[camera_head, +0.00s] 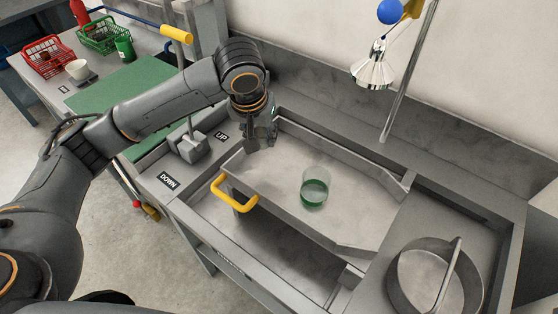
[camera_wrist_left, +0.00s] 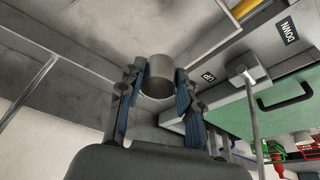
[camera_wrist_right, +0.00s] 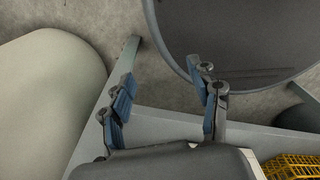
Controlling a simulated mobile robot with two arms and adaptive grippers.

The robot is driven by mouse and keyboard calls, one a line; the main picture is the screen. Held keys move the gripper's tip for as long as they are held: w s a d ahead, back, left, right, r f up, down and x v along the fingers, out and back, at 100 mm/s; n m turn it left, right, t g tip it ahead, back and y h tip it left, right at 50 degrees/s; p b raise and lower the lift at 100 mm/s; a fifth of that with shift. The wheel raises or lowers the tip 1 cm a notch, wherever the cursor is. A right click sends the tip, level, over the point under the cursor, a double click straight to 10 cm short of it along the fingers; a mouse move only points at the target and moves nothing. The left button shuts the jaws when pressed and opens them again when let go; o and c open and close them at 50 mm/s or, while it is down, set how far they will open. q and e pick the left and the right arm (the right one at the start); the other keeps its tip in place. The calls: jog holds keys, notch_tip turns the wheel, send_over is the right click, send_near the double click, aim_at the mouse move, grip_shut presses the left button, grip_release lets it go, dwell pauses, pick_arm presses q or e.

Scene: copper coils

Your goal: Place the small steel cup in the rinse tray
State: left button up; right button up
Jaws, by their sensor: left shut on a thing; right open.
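In the left wrist view, the small steel cup (camera_wrist_left: 158,76) sits between the two fingers of my left gripper (camera_wrist_left: 157,84), which is shut on it. In the head view my left gripper (camera_head: 262,136) is at the back left corner of a grey metal tray (camera_head: 265,178) with a yellow handle, which looks like the rinse tray. The cup is mostly hidden there by the fingers; I cannot tell whether it touches anything. My right gripper (camera_wrist_right: 166,108) is open and empty in the right wrist view and is out of the head view.
A glass with green liquid (camera_head: 314,188) stands in the tray. A round steel pan (camera_head: 402,282) is at the right. A shower-like head (camera_head: 373,70) hangs at the back. A lever block (camera_head: 192,146) stands left, between the UP and DOWN labels. Baskets (camera_head: 48,56) stand farther left.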

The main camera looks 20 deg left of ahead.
pick_arm(q)
send_over(278, 172)
jog(key=a, duration=0.1)
jog(key=f, duration=0.4)
jog(key=shift+s+f, duration=0.1)
jog(key=shift+s, duration=0.3)
jog(key=shift+d+f, duration=0.15)
jog(key=shift+f, duration=0.05)
jog(key=shift+s+d+f+p, duration=0.15)
jog(key=shift+d+f+p, duration=0.1)
jog(key=shift+d+p, duration=0.05)
notch_tip(278, 172, down, 2)
jog(key=shift+d+f+p, duration=0.15)
jog(key=shift+f+p, duration=0.05)
jog(key=shift+p, duration=0.2)
jog(key=shift+f, duration=0.55)
pick_arm(e)
jog(key=shift+w+d+r, duration=0.2)
jog(key=shift+w+r, duration=0.25)
jog(key=shift+w, duration=0.1)
jog(key=shift+w+d+r, duration=0.15)
jog(key=shift+w+r, duration=0.3)
jog(key=shift+w, duration=0.05)
pick_arm(q)
jog(key=o, duration=1.1)
jog(key=shift+f, duration=0.1)
pick_arm(e)
jog(key=shift+w, duration=0.2)
